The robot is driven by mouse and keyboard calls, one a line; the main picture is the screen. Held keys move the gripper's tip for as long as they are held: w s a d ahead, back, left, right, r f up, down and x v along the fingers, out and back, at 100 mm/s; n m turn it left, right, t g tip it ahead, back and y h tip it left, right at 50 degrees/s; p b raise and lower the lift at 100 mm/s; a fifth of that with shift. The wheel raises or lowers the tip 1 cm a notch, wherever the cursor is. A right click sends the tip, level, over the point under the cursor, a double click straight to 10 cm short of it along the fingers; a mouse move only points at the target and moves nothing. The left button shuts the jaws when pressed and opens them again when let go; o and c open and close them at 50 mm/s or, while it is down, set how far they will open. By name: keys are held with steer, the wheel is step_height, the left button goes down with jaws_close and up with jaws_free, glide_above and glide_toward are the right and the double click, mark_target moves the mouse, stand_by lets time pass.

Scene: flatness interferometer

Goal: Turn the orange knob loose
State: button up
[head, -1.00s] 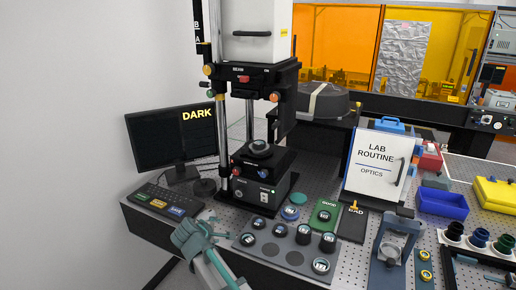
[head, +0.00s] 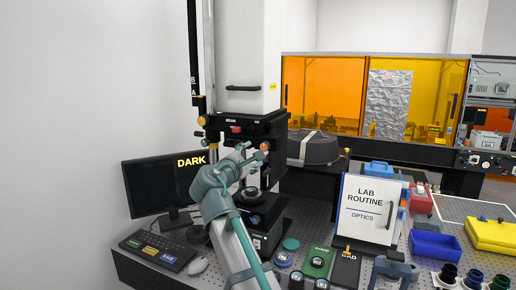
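The interferometer stands at the left of the bench, with a dark carriage (head: 245,128) on its column. An orange knob (head: 265,146) is on the right front of the carriage. Another orange-yellow knob (head: 202,120) sits at the carriage's left, by the scale rail. My gripper (head: 258,157) is raised in front of the carriage, its fingertips close to the right orange knob. Contact with the knob and the finger gap are too small to make out. My arm hides part of the lower stage and the carriage's lower front.
A monitor (head: 160,187) reading DARK and a keyboard (head: 158,248) are at the left. A LAB ROUTINE board (head: 368,210) stands at the right. Green GOOD (head: 318,262) and black BAD (head: 346,268) pads lie in front of it. A blue bin (head: 436,246) is farther right.

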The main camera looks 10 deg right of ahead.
mark_target(264, 147)
steer(key=p+x, duration=0.3)
steer(key=x, duration=0.7)
steer(key=shift+p, duration=0.3)
steer(key=shift+f, duration=0.1)
jaws_close()
